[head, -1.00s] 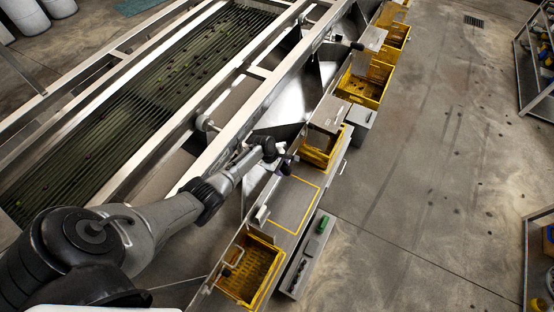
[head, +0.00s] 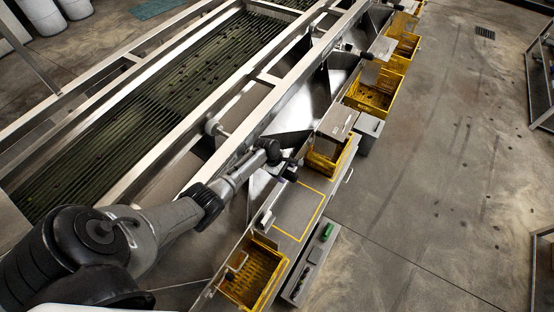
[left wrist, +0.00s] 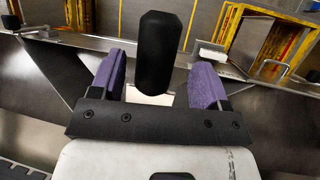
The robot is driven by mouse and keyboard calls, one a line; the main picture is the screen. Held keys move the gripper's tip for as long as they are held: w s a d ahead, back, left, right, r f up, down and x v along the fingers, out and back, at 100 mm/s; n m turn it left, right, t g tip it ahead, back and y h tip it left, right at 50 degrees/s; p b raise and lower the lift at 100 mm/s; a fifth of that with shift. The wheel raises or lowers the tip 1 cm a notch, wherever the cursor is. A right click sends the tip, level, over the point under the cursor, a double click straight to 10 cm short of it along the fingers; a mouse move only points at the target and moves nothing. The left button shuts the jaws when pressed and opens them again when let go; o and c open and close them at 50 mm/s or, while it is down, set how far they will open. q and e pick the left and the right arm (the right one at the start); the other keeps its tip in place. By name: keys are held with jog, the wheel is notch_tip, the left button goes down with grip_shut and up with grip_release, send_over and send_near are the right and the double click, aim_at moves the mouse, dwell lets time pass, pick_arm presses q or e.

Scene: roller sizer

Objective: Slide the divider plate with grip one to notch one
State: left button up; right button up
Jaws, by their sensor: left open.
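A black cylindrical grip (left wrist: 160,52) stands between the purple fingers of my left gripper (left wrist: 155,72) in the left wrist view. The fingers are open, with a gap visible on each side of the grip. In the head view my left gripper (head: 287,169) is beside the metal chute, close to the near yellow crate under a grey cover. The divider plate under the grip is mostly hidden, and I cannot make out its notch. My right gripper is not in view.
Yellow crates (head: 256,272) line the chute's right side, with another farther back (head: 374,92). A yellow-outlined rectangle (head: 318,213) lies on the grey bench. The roller bed (head: 150,110) is left, behind metal rails. Concrete floor (head: 440,180) is open at right.

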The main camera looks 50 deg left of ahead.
pick_arm(q)
jog(key=p+v, duration=0.1)
jog(key=v, duration=1)
jog(key=shift+r+p, duration=0.15)
jog(key=shift+p, duration=0.2)
